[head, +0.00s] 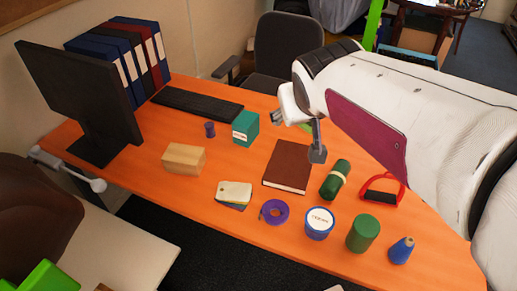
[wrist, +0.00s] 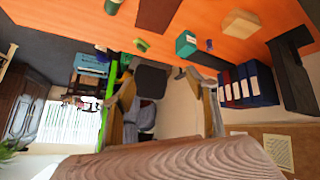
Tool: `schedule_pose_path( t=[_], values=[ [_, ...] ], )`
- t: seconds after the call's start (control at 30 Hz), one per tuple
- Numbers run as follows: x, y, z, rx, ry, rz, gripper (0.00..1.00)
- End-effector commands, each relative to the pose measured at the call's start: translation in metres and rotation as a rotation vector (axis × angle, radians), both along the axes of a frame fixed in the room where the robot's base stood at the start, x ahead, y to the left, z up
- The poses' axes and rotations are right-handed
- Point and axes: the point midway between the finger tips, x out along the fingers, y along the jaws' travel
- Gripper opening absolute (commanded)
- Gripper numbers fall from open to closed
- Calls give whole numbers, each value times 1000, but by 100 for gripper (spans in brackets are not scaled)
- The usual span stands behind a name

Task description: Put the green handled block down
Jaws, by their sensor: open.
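My gripper (head: 297,136) hangs over the back right of the orange desk, its two grey fingers apart. In the wrist view (wrist: 160,76) the fingers are spread and nothing clear shows between them. A green cylinder (head: 363,234) stands upright near the front right. A dark green roll (head: 335,181) with a pale band lies behind it.
A brown book (head: 287,166) lies mid-desk, with a red handle-shaped thing (head: 383,189) to its right. Bare desk (head: 215,160) shows left of the book.

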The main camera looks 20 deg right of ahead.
Motion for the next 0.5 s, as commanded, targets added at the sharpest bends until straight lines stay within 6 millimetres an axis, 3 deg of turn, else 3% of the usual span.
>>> schedule_pose_path(
  t=[0.5],
  values=[
    [-131, 87, -42, 160, 166, 120, 57]
  ],
)
